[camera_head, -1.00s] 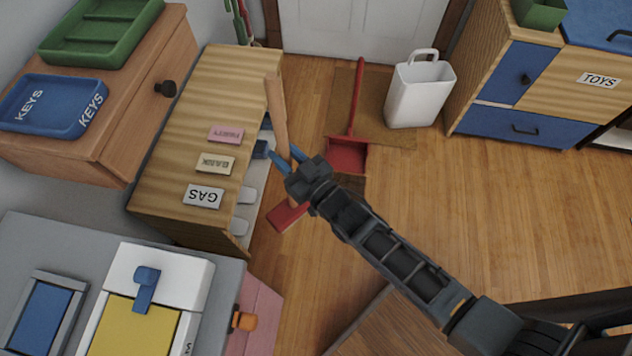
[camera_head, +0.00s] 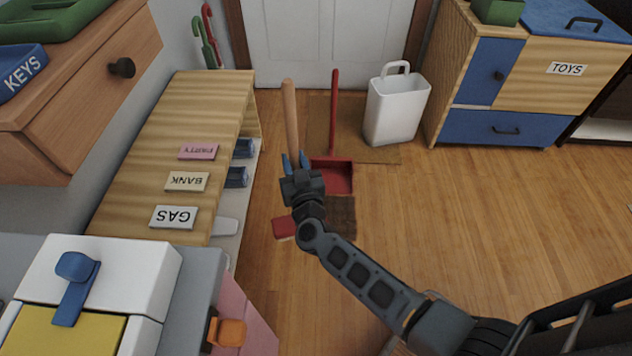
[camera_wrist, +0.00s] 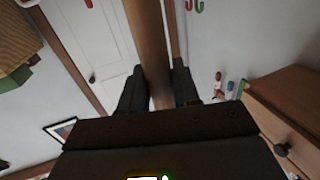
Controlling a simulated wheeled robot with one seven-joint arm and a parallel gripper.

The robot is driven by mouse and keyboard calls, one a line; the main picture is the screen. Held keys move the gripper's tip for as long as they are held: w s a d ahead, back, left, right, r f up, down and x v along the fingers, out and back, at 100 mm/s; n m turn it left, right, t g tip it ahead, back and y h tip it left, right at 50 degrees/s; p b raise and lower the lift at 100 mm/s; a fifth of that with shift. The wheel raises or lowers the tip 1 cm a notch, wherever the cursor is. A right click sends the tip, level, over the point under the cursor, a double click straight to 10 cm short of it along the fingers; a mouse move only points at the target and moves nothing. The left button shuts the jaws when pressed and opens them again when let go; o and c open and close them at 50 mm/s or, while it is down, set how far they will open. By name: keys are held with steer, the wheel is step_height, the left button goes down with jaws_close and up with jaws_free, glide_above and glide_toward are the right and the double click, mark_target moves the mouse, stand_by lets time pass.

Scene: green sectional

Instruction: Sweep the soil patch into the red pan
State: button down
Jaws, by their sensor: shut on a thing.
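My gripper (camera_head: 296,163) is shut on the upright wooden handle (camera_head: 290,112) of a broom. The handle also runs between the fingers in the wrist view (camera_wrist: 149,45). The red broom head (camera_head: 283,228) shows low at the left of my arm, near the floor, partly hidden by my wrist. The dark brown soil patch (camera_head: 341,214) lies on the floor just right of my wrist, its left part covered by my arm. The red pan (camera_head: 338,178) lies just beyond the patch, its long handle (camera_head: 334,110) rising toward the door.
A wooden shelf unit (camera_head: 150,130) with GAS, BANK and PARTY labels stands close on the left. A white bin (camera_head: 395,108) stands right of the pan, by a brown mat (camera_head: 367,148). A TOYS cabinet (camera_head: 540,75) is at back right. The floor (camera_head: 470,220) on the right is clear.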

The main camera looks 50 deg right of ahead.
steer(key=d+f+m+g+h+b, duration=0.3)
steer(key=d+f+g+h+b, duration=0.1)
steer(key=d+f, duration=0.3)
step_height(320, 180, down, 2)
steer(key=shift+s+d+f+m+b, duration=0.15)
steer(key=shift+s+m+b, duration=0.2)
steer(key=shift+b, duration=0.3)
steer(key=shift+p, duration=0.45)
step_height(320, 180, down, 7)
steer(key=b, duration=0.5)
steer(key=shift+b, duration=0.4)
steer(key=c, duration=1.4)
jaws_free()
steer(key=shift+c, duration=0.2)
jaws_close()
